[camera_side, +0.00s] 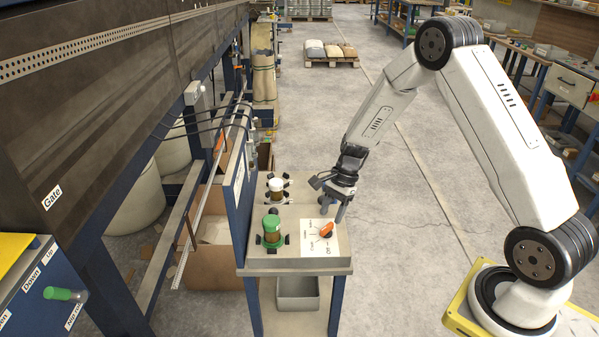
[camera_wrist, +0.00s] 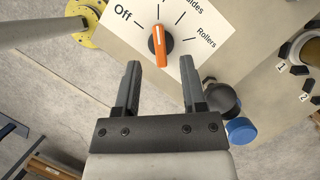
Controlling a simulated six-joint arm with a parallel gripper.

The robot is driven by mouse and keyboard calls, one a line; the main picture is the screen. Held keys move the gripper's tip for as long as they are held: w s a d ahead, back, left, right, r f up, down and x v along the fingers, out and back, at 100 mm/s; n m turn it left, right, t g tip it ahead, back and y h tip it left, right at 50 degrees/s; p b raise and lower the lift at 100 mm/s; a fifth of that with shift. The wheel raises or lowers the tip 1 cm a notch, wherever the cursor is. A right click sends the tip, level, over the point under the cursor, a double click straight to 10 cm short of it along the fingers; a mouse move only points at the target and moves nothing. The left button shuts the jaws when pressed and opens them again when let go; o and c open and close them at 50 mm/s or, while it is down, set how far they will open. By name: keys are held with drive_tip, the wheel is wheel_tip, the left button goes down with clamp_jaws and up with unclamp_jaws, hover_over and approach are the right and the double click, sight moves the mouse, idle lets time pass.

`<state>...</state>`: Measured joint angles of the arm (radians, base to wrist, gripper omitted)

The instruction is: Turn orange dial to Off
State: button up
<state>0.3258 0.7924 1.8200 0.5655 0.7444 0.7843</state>
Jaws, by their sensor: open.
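The orange dial (camera_side: 326,229) sits on a white label plate on top of the grey bench. In the wrist view the orange dial (camera_wrist: 161,48) is a bar on a dark round base. Its bar stands nearly upright in that picture, with a pale mark at its upper end, toward a tick to the right of "Off". The word Off (camera_wrist: 122,17) is at the upper left, and "Rollers" is at the right. My gripper (camera_wrist: 160,66) is open and empty, with its fingers pointing at the dial from below in that picture. In the side view my gripper (camera_side: 333,214) is just above and behind the dial, apparently not touching it.
A blue upright panel (camera_side: 239,195) borders the bench's left side. A blue cap (camera_wrist: 240,130) shows right of my fingers.

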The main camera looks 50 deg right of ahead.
sight(327, 226)
drive_tip(key=shift+x, duration=1.85)
clamp_jaws()
